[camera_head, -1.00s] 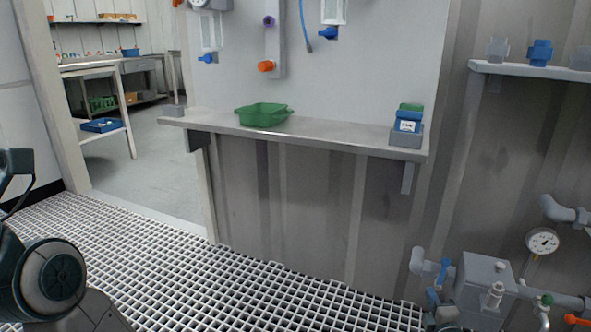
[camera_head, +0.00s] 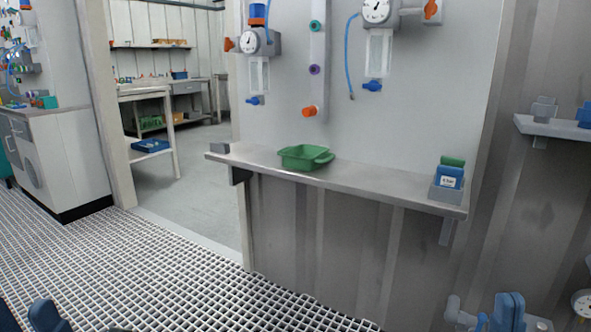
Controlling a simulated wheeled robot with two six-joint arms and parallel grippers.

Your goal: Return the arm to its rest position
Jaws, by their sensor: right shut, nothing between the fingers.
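My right gripper (camera_head: 505,313) shows at the bottom edge, right of centre. Its blue fingers are together with nothing between them, and the rest of the arm is below the picture. It appears in front of the metal wall panel, below the shelf. My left gripper (camera_head: 27,318) is at the bottom left corner, cut off by the edge. Its two blue fingers stand apart over the grating, with nothing visible between them.
A metal shelf (camera_head: 385,190) bears a green tray (camera_head: 304,157) and a blue and green block in a grey holder (camera_head: 447,193). Gauges hang above. Pipework (camera_head: 458,312) is near my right gripper. The grating floor (camera_head: 150,270) is clear.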

